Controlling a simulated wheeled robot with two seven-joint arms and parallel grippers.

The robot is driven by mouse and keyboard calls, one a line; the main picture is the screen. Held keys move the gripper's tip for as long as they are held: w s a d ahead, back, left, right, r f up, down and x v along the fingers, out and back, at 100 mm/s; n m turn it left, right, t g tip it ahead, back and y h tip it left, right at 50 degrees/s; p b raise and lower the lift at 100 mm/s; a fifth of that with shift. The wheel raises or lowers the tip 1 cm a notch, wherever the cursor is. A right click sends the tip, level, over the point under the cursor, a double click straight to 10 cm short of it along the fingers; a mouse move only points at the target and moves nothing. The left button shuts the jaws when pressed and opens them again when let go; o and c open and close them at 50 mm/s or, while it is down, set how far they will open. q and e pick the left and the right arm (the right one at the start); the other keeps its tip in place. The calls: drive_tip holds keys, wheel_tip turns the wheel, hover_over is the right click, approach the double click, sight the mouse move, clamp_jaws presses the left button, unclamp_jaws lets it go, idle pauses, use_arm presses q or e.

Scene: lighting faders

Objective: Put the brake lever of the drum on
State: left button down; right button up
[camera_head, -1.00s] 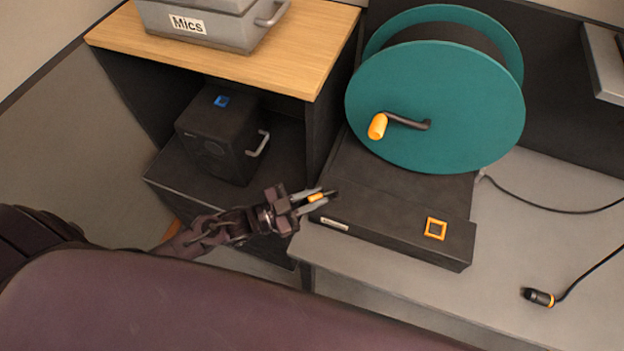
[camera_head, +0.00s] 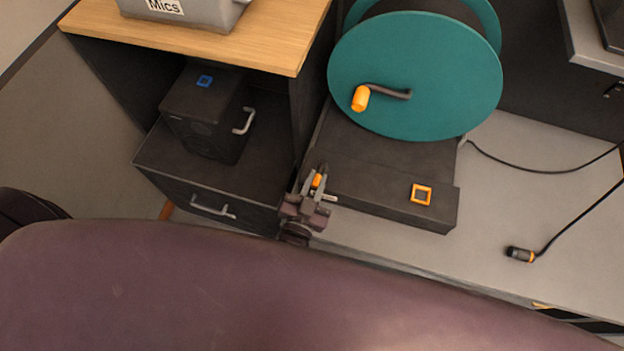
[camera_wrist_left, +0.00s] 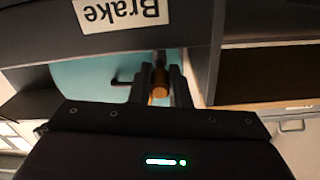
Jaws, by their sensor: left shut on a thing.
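The teal cable drum (camera_head: 415,85) stands on a dark base (camera_head: 380,190) on the grey bench. Its crank has an orange handle (camera_head: 360,98). My left gripper (camera_head: 317,181) is at the base's left front corner, shut on the orange grip of the brake lever (camera_head: 318,180). In the left wrist view the orange-brown grip (camera_wrist_left: 160,82) sits between the two fingers, and a white "Brake" label (camera_wrist_left: 120,12) shows upside down. The lever's dark arm is mostly hidden by the fingers. My right gripper is not in view.
An orange square (camera_head: 421,195) marks the base's top. A cable connector (camera_head: 520,254) lies on the bench at the right. Left of the base are a wooden-topped cabinet (camera_head: 270,45), a black box (camera_head: 205,115) and a drawer handle (camera_head: 212,210).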

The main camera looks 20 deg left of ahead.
use_arm(q)
drive_tip(key=shift+d+r+n+y, duration=0.1)
drive_tip(key=shift+n+y, duration=0.2)
drive_tip(key=shift+y, duration=0.1)
drive_tip(key=c, duration=1.4)
unclamp_jaws()
drive_tip(key=shift+o, duration=0.2)
drive_tip(key=shift+s+f, duration=0.2)
drive_tip(key=shift+s, duration=0.15)
drive_tip(key=s+b, duration=0.2)
drive_tip(key=s, duration=0.5)
drive_tip(key=shift+r, duration=0.15)
